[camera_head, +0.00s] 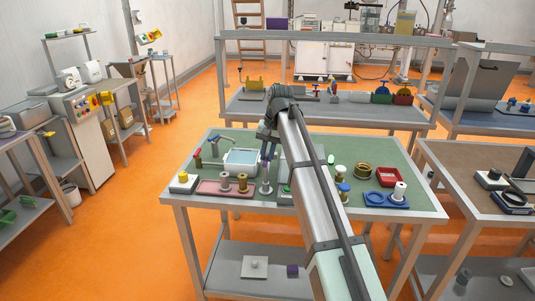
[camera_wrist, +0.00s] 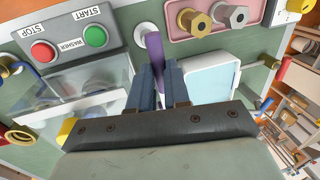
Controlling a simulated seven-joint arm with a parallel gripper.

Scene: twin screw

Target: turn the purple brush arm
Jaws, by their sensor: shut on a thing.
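The purple brush arm (camera_wrist: 153,42) stands out at the top centre of the wrist view, just right of a panel with buttons. My gripper (camera_wrist: 158,68) is shut on it, with a blue-grey finger on either side. The lower part of the brush arm is hidden between the fingers and behind the gripper body. In the head view my gripper (camera_head: 268,157) points down over the green table, and I cannot make out the brush arm there.
The washer panel (camera_wrist: 75,38) has a red STOP button (camera_wrist: 42,51) and a green START button (camera_wrist: 95,36). A clear cover (camera_wrist: 75,95) lies below it. A pink tray (camera_wrist: 185,18) with brass and steel hex pieces and a white-blue basin (camera_wrist: 215,80) are close by.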

